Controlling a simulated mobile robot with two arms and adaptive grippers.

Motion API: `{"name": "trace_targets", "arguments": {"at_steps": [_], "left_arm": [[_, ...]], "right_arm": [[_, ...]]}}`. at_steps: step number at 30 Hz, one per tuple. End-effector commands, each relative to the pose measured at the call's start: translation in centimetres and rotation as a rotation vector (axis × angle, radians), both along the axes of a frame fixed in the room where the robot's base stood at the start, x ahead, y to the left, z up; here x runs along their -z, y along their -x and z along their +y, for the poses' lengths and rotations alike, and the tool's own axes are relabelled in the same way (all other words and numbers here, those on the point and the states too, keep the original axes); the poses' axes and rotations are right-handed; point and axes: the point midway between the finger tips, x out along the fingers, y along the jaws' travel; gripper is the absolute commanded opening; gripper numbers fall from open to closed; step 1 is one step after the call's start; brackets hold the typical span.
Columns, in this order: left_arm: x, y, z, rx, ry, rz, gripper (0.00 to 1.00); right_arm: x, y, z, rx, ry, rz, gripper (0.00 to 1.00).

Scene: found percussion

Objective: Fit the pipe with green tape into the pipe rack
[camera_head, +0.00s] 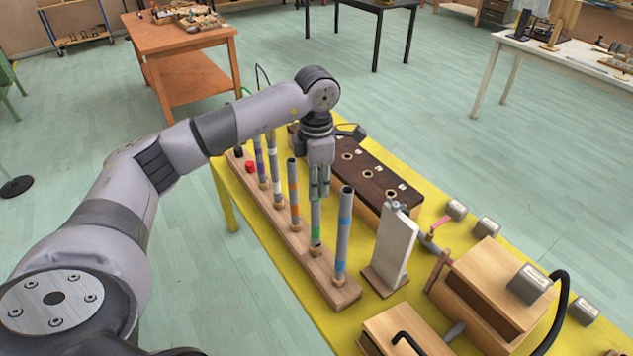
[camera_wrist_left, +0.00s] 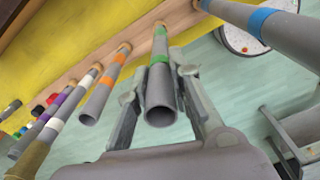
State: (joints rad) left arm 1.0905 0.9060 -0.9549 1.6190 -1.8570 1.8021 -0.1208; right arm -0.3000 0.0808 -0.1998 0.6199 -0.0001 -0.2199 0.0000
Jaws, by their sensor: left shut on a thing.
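The grey pipe with green tape (camera_head: 316,213) stands upright in the head view, between the orange-taped and blue-taped pipes. Its lower end meets a collar of the wooden pipe rack (camera_head: 347,294); I cannot tell how deep it sits. My left gripper (camera_head: 320,190) is shut on the upper part of this pipe. In the left wrist view the green-taped pipe (camera_wrist_left: 160,90) shows its open top end between the two fingers (camera_wrist_left: 160,110), and its far end reaches the rack (camera_wrist_left: 142,32). My right gripper is not in view.
Neighbouring pipes carry orange (camera_head: 294,190) and blue (camera_head: 343,235) tape, close on both sides. A dark-topped wooden box with holes (camera_head: 375,172) stands behind the gripper. A white upright plate (camera_head: 395,245) and wooden boxes (camera_head: 490,290) stand to the right on the yellow table (camera_head: 425,190).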

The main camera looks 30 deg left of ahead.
Motion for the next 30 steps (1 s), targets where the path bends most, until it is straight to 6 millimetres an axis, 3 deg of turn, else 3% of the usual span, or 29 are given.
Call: {"name": "trace_targets", "arguments": {"at_steps": [14,15,25,30], "left_arm": [[1.3,0.0,0.0,0.000,0.000,0.000,0.00],[1.3,0.0,0.0,0.000,0.000,0.000,0.20],[1.2,0.0,0.0,0.000,0.000,0.000,0.42],[1.2,0.0,0.0,0.000,0.000,0.000,0.43]], "right_arm": [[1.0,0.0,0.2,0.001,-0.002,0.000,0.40],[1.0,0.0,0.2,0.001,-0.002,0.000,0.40],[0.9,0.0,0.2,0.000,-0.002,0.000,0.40],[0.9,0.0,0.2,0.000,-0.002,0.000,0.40]]}}
